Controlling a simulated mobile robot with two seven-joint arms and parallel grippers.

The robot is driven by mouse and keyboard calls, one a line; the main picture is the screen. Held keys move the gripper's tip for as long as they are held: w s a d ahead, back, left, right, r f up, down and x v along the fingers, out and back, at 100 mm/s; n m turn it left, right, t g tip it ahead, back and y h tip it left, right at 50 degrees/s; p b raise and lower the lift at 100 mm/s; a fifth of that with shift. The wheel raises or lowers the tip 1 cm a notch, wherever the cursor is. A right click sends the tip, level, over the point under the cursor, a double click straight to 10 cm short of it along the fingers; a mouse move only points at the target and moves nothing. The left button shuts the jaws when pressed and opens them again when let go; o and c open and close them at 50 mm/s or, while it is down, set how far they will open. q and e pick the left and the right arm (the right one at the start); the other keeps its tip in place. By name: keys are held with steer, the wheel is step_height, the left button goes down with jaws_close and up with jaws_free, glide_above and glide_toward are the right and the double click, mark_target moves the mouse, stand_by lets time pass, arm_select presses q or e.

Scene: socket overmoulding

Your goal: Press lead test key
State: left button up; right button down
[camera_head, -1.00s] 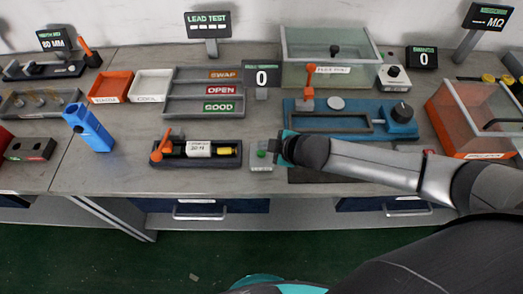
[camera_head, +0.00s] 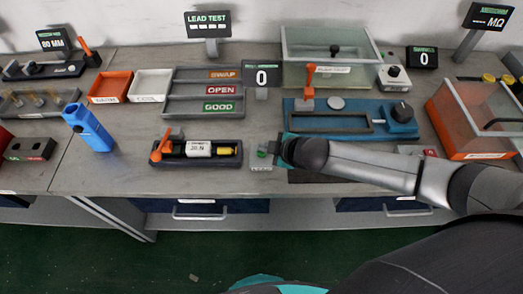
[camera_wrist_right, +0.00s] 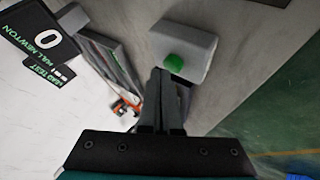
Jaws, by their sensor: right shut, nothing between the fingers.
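The lead test key is a small pale grey box with a green button (camera_head: 262,150) near the bench's front edge. In the right wrist view the green button (camera_wrist_right: 174,63) sits on the box's face (camera_wrist_right: 190,43). My right gripper (camera_head: 276,148) is shut and empty, just right of the button in the head view. In the right wrist view its fingertips (camera_wrist_right: 161,73) are close beside the button; I cannot tell whether they touch. The lead test display (camera_head: 208,23) at the back shows a row of dashes.
Left of the key is a dark fixture (camera_head: 197,154) with an orange lever. A blue fixture (camera_head: 350,118) lies behind my right wrist. A labelled sorting tray (camera_head: 180,105) and a counter display reading 0 (camera_head: 262,76) stand behind. Bare bench lies at left (camera_head: 115,180).

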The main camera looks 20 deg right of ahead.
steer(key=shift+f, duration=0.5)
stand_by(0.5)
steer(key=shift+r, duration=0.1)
steer(key=shift+r+p, duration=0.85)
step_height(320, 180, up, 5)
steer(key=p, duration=0.5)
stand_by(0.6)
